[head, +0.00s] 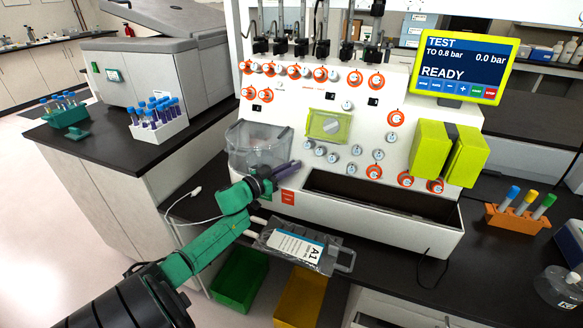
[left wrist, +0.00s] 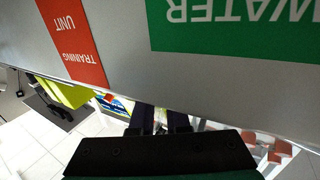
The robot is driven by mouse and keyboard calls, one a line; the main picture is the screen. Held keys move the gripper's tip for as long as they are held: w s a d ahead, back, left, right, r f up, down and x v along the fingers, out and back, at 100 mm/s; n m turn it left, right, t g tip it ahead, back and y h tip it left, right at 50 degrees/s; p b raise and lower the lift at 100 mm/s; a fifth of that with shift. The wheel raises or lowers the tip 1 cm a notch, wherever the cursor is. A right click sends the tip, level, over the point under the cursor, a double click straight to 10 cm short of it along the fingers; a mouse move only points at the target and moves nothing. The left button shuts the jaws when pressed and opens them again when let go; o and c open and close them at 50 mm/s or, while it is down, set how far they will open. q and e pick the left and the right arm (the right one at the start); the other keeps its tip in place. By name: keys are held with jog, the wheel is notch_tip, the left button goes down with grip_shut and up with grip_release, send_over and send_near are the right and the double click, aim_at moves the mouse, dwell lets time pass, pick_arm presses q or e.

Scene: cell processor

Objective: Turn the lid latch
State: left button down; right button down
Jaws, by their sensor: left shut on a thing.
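A clear round chamber with a lid (head: 250,140) sits at the left of the white cell processor (head: 300,110). My left gripper (head: 288,169), with dark purple fingers, is at the lower right of the chamber, close to the machine's front. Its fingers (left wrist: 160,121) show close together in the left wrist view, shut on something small. That piece, at the lid latch's place, is mostly hidden by the fingers, so its angle cannot be told. My right gripper is not in view.
A red label (left wrist: 72,45) and a green label (left wrist: 225,22) on the machine's front are close to my left wrist. A monitor (head: 461,68) reads READY. An orange tube rack (head: 515,221) stands at the right.

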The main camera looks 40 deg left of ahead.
pick_arm(q)
jog(key=shift+m+h, duration=0.3)
jog(key=shift+h, duration=0.1)
jog(key=c, duration=1)
grip_release()
jog(key=shift+o, duration=0.5)
jog(key=shift+a+r, duration=0.1)
